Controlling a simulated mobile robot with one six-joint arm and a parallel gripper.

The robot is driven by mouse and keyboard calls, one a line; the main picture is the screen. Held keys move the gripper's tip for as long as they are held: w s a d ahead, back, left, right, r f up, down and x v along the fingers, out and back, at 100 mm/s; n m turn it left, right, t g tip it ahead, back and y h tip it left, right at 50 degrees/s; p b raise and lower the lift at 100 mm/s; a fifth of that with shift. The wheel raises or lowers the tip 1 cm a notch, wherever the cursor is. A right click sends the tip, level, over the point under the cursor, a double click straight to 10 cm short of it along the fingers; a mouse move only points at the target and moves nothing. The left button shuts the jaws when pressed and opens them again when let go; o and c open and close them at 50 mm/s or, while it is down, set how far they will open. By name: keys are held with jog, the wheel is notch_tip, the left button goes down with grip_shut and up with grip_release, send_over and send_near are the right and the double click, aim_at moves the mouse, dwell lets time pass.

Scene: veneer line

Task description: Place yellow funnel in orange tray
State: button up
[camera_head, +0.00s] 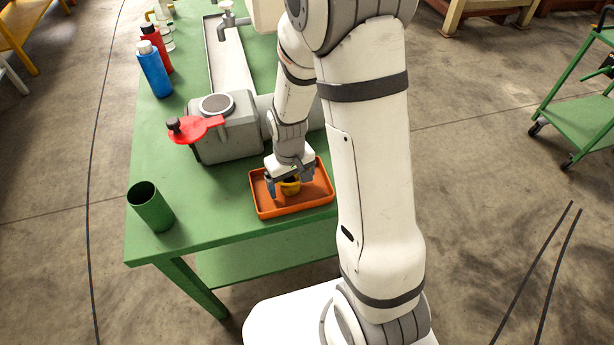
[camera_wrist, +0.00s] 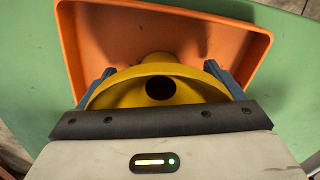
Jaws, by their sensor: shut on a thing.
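The yellow funnel (camera_wrist: 125,92) is held between the two blue fingers of my gripper (camera_wrist: 162,85) in the wrist view, its dark round hole facing the camera. In the head view my gripper (camera_head: 282,184) is over the orange tray (camera_head: 268,212), and part of the yellow funnel (camera_head: 291,187) shows beside a finger. The funnel is within the tray's outline. I cannot tell whether it touches the tray floor. The tray also shows in the wrist view (camera_wrist: 220,47), partly hidden by the funnel and my gripper.
The tray stands on a green table (camera_head: 215,222) near its front edge. A grey machine with a red lever (camera_head: 198,130) is behind the tray. A green cup (camera_head: 150,205) stands at the left corner. Blue (camera_head: 154,70) and red (camera_head: 155,42) bottles stand farther back.

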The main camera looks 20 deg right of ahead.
jog(key=shift+f, duration=0.25)
jog(key=o, duration=0.9)
jog(key=shift+c, duration=0.2)
